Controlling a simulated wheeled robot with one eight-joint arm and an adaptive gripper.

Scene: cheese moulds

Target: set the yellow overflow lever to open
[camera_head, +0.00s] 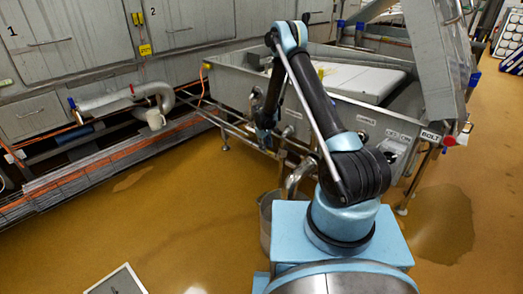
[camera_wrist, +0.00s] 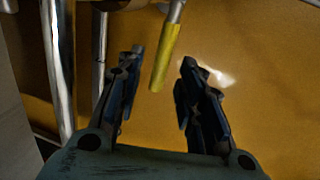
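The yellow overflow lever (camera_wrist: 165,57) shows in the wrist view as a yellow sleeve on a metal rod that comes down from the top edge. My gripper (camera_wrist: 161,62) is open, with one dark finger on each side of the lever's lower end. I see gaps on both sides of the lever; its depth relative to the fingertips is hard to tell. In the head view my gripper (camera_head: 265,132) hangs low beside the front rail of the metal vat (camera_head: 350,115). I cannot make out the lever there.
Metal pipes (camera_wrist: 58,70) stand close to the left finger in the wrist view. In the head view a bucket (camera_head: 265,225) stands under a curved pipe (camera_head: 298,175) near my base. The floor at left is mostly clear.

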